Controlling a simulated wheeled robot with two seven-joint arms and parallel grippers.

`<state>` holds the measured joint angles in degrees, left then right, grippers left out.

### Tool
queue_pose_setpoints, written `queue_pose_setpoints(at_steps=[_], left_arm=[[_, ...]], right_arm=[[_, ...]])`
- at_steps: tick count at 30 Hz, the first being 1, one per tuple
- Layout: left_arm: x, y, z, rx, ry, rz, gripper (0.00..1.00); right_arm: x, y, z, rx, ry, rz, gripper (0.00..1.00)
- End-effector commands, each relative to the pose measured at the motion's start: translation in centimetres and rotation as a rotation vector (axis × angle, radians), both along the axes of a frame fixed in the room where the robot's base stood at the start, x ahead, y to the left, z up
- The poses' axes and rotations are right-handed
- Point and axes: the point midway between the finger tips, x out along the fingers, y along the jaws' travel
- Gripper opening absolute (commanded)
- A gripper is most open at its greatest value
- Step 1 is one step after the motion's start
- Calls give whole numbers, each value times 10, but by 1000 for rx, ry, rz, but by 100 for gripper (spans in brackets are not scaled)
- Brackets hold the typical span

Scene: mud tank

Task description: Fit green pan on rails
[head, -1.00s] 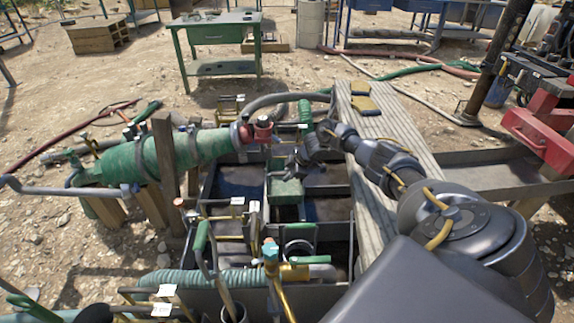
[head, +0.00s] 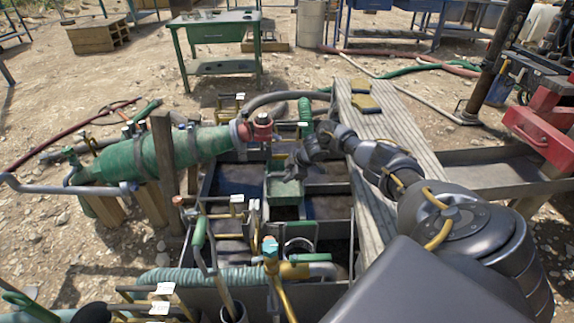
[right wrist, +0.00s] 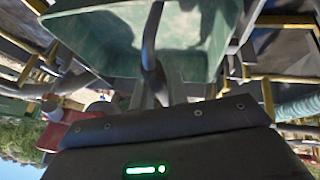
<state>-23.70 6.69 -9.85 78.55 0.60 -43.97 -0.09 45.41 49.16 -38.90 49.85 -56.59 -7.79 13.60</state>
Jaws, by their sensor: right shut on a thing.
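The green pan (head: 285,191) hangs in the middle of the mud tank (head: 225,248), over its dark compartments in the head view. My right gripper (head: 298,163) is above it, reaching in from the right. In the right wrist view the pan (right wrist: 105,42) fills the upper middle, and my right gripper (right wrist: 158,82) is shut on its dark bar-like handle. My left gripper is not in view.
A ribbed plank walkway (head: 405,150) runs along the tank's right side. A large green tapered cylinder (head: 165,155) lies at the left, with a red fitting (head: 261,125) near the tank. Hoses, pipes and yellow handles crowd the front. A green table (head: 215,40) stands far back.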

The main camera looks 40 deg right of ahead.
Motion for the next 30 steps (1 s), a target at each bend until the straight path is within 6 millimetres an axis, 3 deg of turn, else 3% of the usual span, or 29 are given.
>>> queue_pose_setpoints(at_steps=[22, 23, 24, 28, 30], left_arm=[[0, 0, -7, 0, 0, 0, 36], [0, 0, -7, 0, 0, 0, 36], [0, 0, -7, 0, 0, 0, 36], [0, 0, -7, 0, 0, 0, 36], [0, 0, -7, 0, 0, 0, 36]], right_arm=[[0, 0, -10, 1, -1, -1, 0], [0, 0, -10, 1, -1, -1, 17], [0, 0, -9, 0, -1, 0, 22], [0, 0, -10, 0, -1, 0, 39], [0, 0, -10, 0, -1, 0, 41]])
